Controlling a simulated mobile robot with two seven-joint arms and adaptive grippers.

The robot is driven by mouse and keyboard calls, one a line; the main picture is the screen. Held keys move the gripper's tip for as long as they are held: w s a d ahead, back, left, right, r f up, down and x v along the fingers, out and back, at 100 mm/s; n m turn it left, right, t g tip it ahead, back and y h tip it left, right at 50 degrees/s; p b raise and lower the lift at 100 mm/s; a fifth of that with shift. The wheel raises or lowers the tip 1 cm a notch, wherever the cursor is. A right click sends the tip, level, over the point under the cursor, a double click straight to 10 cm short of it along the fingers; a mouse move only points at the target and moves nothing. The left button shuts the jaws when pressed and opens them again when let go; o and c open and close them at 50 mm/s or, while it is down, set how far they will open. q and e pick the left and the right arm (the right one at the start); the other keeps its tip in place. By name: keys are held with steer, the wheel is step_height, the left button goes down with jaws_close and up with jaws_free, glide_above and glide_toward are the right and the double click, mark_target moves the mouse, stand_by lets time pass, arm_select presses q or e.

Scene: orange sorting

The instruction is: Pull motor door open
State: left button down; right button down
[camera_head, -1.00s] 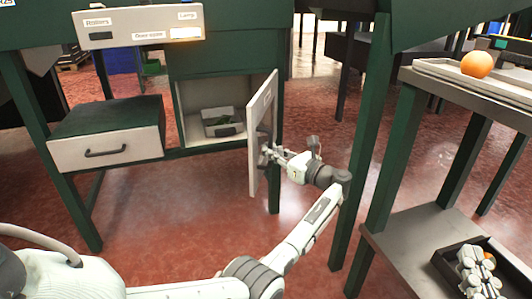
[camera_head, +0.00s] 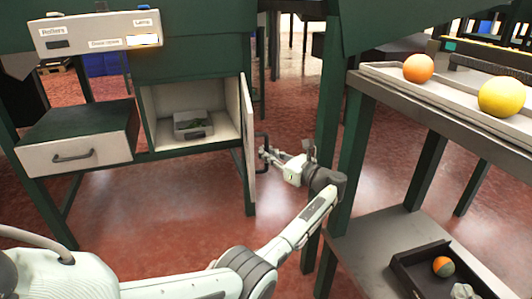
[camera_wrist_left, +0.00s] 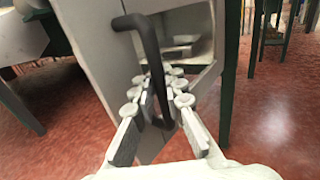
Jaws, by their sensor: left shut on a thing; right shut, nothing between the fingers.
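The motor door (camera_head: 248,165) of the cabinet stands swung out and shows nearly edge-on in the head view. The cabinet interior (camera_head: 160,103) is exposed. My left gripper (camera_head: 266,156) is at the dark handle on the door's outer face. In the left wrist view the black bar handle (camera_wrist_left: 146,42) runs down between the fingers of my left gripper (camera_wrist_left: 155,105), which is shut on it. The light door panel (camera_wrist_left: 97,50) is behind the handle.
A drawer (camera_head: 80,153) is at the left. A side table at the right holds an orange (camera_head: 418,68) and a yellow ball (camera_head: 501,97). Its lower shelf (camera_head: 372,236) bears a black tray (camera_head: 405,272). Red floor lies open before the cabinet.

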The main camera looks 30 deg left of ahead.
arm_select(q)
steer(key=shift+d+f, duration=0.25)
steer(key=shift+d, duration=0.05)
steer(key=shift+s, duration=0.1)
steer(key=c, duration=1.6)
jaws_free()
steer(key=shift+r, duration=0.15)
steer(key=shift+a, duration=0.1)
steer(key=v, duration=1.2)
